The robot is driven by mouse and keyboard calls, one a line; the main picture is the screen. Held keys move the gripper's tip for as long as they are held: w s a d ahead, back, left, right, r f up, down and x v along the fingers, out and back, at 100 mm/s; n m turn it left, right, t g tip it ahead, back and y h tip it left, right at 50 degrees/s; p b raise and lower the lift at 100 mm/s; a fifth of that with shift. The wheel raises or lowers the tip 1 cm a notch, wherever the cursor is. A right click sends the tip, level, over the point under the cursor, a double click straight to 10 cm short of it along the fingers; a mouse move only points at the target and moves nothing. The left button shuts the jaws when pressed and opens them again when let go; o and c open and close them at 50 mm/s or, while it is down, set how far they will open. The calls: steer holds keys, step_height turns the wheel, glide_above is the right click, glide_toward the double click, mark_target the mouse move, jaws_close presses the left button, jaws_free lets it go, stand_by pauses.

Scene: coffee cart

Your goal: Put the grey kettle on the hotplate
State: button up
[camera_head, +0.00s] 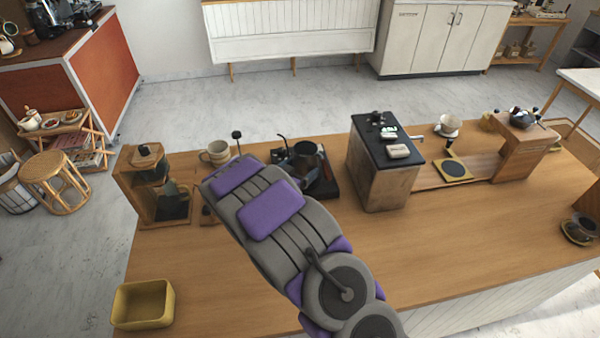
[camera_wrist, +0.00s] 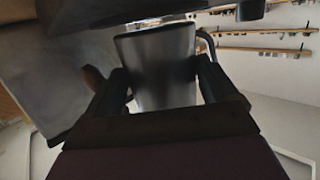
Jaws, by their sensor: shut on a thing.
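The grey kettle (camera_head: 306,155) shows in the head view just past my forearm, with a thin curved spout on its left. It appears over or on the dark hotplate (camera_head: 326,186); I cannot tell whether its base touches. In the wrist view the kettle's smooth grey body (camera_wrist: 155,70) fills the space between the two dark fingers of my gripper (camera_wrist: 163,88). My gripper is shut on the kettle. In the head view my grey and purple arm hides the gripper and part of the hotplate.
A wooden coffee stand (camera_head: 146,205) and a beige mug (camera_head: 215,152) are on the left of the counter. A wooden box with a black top (camera_head: 380,178) stands right of the hotplate. A yellow bin (camera_head: 142,305) sits front left.

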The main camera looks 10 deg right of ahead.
steer(key=shift+f, duration=0.4)
steer(key=shift+r, duration=0.1)
steer(key=o, duration=1.2)
steer(key=p+v, duration=0.2)
steer(key=v, duration=1)
